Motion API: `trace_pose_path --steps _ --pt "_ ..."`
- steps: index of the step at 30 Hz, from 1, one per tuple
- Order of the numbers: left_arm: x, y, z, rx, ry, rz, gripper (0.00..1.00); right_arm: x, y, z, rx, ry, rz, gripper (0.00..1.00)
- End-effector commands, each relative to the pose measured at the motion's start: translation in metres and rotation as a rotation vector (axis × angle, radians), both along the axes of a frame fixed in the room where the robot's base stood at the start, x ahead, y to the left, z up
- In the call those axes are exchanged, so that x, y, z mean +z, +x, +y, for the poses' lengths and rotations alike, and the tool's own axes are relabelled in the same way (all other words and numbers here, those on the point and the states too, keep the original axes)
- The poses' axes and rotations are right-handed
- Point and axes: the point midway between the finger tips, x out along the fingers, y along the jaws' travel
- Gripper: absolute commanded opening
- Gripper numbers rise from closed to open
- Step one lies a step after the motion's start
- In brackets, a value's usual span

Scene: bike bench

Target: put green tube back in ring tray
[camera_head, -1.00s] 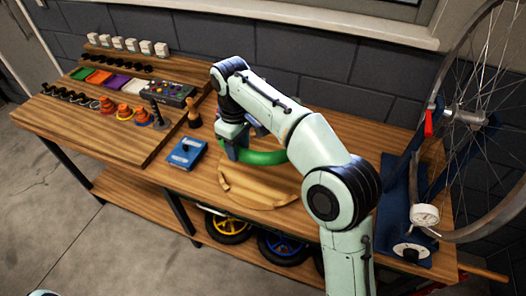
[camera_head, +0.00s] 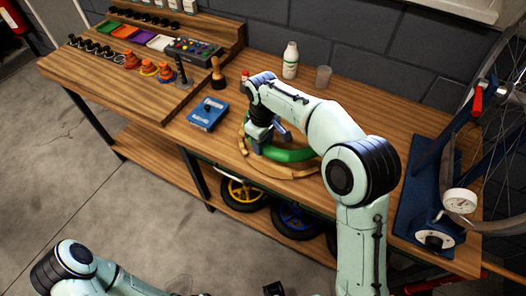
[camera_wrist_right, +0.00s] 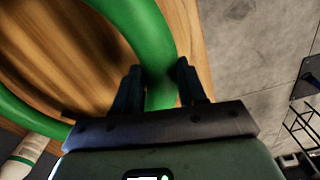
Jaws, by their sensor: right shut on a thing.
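The green tube (camera_head: 292,155) is a thick ring, partly hidden behind my right arm. My right gripper (camera_head: 256,147) is shut on its left side. In the right wrist view, the tube (camera_wrist_right: 152,35) passes between the two fingers of the gripper (camera_wrist_right: 160,82). The ring tray (camera_head: 290,173) is a round wooden tray on the bench, directly under the tube. Its front rim shows below the tube. Whether the tube touches the tray I cannot tell. My left arm shows at the bottom left; its gripper is not clearly seen.
A blue box (camera_head: 208,114) lies left of the tray. A white bottle (camera_head: 290,61) and a grey cup (camera_head: 323,77) stand behind. The truing stand (camera_head: 424,190) with a wheel is at the right. Wheels (camera_head: 243,194) lie on the lower shelf.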

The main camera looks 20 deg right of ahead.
Motion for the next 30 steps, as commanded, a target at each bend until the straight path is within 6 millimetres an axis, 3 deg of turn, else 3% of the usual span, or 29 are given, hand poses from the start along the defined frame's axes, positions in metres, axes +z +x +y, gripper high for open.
trace_pose_path --steps 9,20,21,22,30 --pt "-0.006 -0.003 0.000 0.000 0.000 0.002 0.00 -0.041 -0.001 -0.001 -0.001 -0.001 0.004 0.08" --pt "-0.007 -0.003 0.000 0.000 0.000 0.003 0.00 -0.045 0.000 0.000 0.000 0.000 0.001 0.08" --pt "-0.007 -0.003 0.000 0.000 0.000 0.003 0.00 -0.044 0.000 0.000 0.000 0.000 0.001 0.54" --pt "-0.007 -0.003 0.000 0.000 0.000 0.003 0.00 -0.044 0.000 0.000 0.000 0.000 0.001 0.64" --pt "-0.007 -0.003 0.000 0.000 0.000 0.003 0.00 -0.044 0.000 0.000 0.000 0.000 0.001 0.67"
